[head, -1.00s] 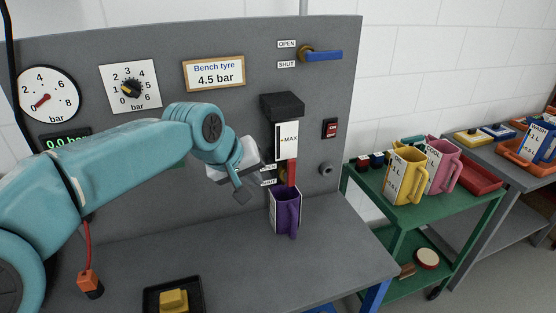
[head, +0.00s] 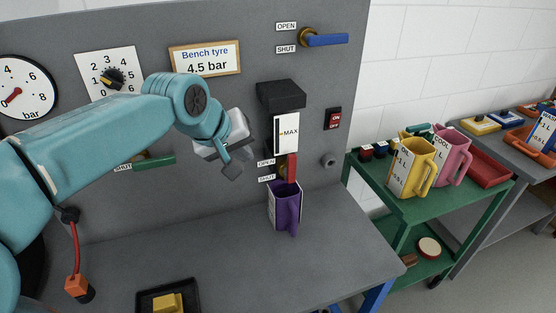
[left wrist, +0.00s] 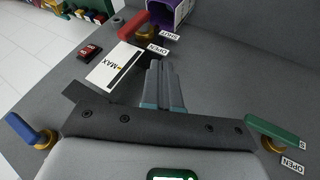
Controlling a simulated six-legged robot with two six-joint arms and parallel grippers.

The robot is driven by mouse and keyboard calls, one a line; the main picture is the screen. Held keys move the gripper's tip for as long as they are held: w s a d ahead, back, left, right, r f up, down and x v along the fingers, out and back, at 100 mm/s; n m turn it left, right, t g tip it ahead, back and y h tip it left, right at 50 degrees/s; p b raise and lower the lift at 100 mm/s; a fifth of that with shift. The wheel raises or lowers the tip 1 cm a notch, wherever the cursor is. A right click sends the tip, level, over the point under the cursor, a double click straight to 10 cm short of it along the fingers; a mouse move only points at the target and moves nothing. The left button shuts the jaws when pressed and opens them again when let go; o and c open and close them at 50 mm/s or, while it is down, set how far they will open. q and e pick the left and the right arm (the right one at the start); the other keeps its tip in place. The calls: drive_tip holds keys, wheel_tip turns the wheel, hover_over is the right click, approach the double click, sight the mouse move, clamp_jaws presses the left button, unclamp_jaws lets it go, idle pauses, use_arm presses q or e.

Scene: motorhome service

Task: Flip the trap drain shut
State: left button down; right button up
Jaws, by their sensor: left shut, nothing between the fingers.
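The trap drain is a brass valve with a red lever (head: 292,167) on the grey panel, below the clear-and-white MAX gauge (head: 287,134). The lever stands upright in the head view, beside the OPEN and SHUT labels (head: 266,170). It also shows in the left wrist view (left wrist: 131,26). A purple jug (head: 287,208) stands on the bench beneath it. My left gripper (head: 232,172) is shut and empty, left of the drain and apart from it. Its closed fingers show in the left wrist view (left wrist: 161,68). My right gripper is out of view.
A blue-lever valve (head: 327,40) is at the upper right of the panel and a green-lever valve (head: 155,163) lies behind my left arm. A red switch (head: 334,119) is right of the gauge. A black tray (head: 146,301) sits at the bench front. The middle bench is clear.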

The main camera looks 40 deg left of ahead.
sight(290, 167)
use_arm(q)
drive_tip(key=w+d+f+p, duration=0.1)
drive_tip(key=w+f+p, duration=0.1)
drive_tip(key=w+f, duration=0.6)
drive_tip(key=shift+w, duration=0.75)
drive_tip(key=shift+s+r, duration=0.1)
drive_tip(key=shift+d+r+p, duration=0.1)
drive_tip(key=shift+p, duration=0.25)
